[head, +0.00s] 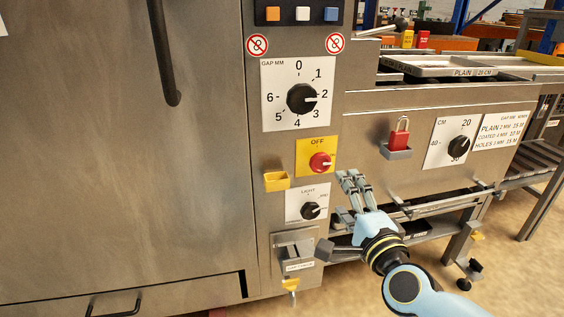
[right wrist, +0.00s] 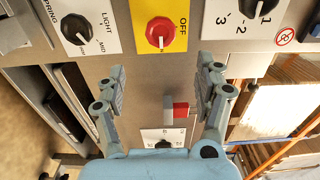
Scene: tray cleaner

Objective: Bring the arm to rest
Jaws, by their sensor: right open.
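My right gripper (head: 355,182) is open and empty, in front of the machine's steel front, at the lower middle of the head view. It is to the right of the light knob (head: 310,211) and below and right of the red OFF switch (head: 319,162) on its yellow plate. In the right wrist view its two fingers (right wrist: 160,88) stand wide apart with nothing between them in grip. The red switch also shows there (right wrist: 160,32), beyond the fingertips. My left gripper is not in view.
The gap dial (head: 301,98) points near 2. A red padlock (head: 399,137) stands on a small grey ledge. The CM dial (head: 459,146) is to its right. A plain tray (head: 433,73) lies on the conveyor above. A small yellow holder (head: 277,181) juts out left of the light knob.

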